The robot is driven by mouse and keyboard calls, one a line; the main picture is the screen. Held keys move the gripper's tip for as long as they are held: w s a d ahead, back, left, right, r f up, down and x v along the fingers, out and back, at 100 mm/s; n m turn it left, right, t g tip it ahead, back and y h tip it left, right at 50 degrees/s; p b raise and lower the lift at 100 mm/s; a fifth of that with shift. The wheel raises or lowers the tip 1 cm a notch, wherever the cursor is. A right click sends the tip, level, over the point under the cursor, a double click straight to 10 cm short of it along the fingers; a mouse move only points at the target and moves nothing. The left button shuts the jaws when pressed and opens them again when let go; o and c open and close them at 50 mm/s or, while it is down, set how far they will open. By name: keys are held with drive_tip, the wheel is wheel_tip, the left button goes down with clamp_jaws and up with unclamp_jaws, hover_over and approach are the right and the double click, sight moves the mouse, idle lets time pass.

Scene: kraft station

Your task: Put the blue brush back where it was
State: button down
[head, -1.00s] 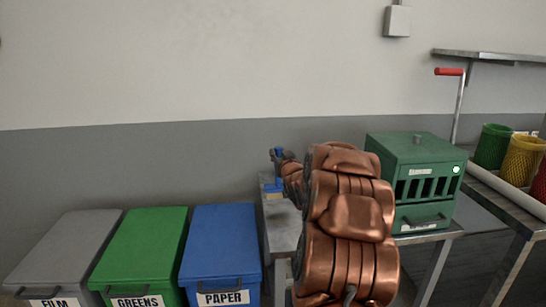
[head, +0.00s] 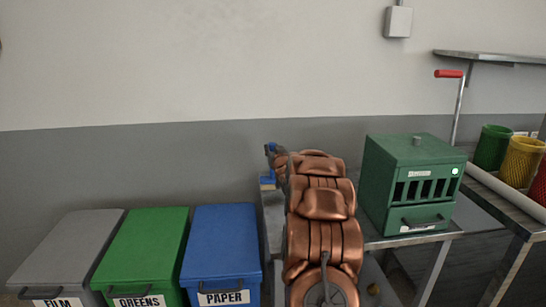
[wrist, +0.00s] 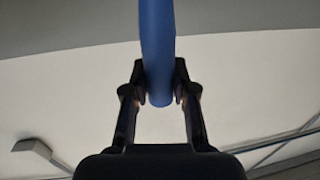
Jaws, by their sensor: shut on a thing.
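The blue brush shows in the wrist view as a smooth blue handle (wrist: 156,45) that runs up out of the picture. My gripper (wrist: 160,88) is shut on this handle, with one dark finger on each side near its end. In the head view, small blue parts (head: 267,181) show at the far end of my arm, above the left end of the grey metal table (head: 272,212). My arm hides most of the gripper there. I cannot tell whether the brush touches the table.
A green box with slots (head: 415,180) stands on the table, right of my arm. Grey (head: 68,245), green (head: 145,245) and blue (head: 221,240) lidded bins stand at the left. Green (head: 492,147) and yellow (head: 522,160) baskets are at the far right. The wall is behind.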

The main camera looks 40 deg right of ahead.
drive_tip(key=shift+f, duration=1.6)
drive_tip(key=c, duration=0.9)
unclamp_jaws()
drive_tip(key=shift+c, duration=0.2)
drive_tip(key=shift+s+a+r, duration=0.15)
drive_tip(key=shift+s+a, duration=0.05)
drive_tip(key=shift+s, duration=0.2)
drive_tip(key=shift+s+a+r, duration=0.1)
drive_tip(key=shift+s+a, duration=0.05)
drive_tip(key=shift+s, duration=0.25)
drive_tip(key=b+v, duration=0.1)
drive_tip(key=v, duration=0.9)
drive_tip(key=shift+a, duration=0.15)
drive_tip(key=shift+s+f, duration=0.15)
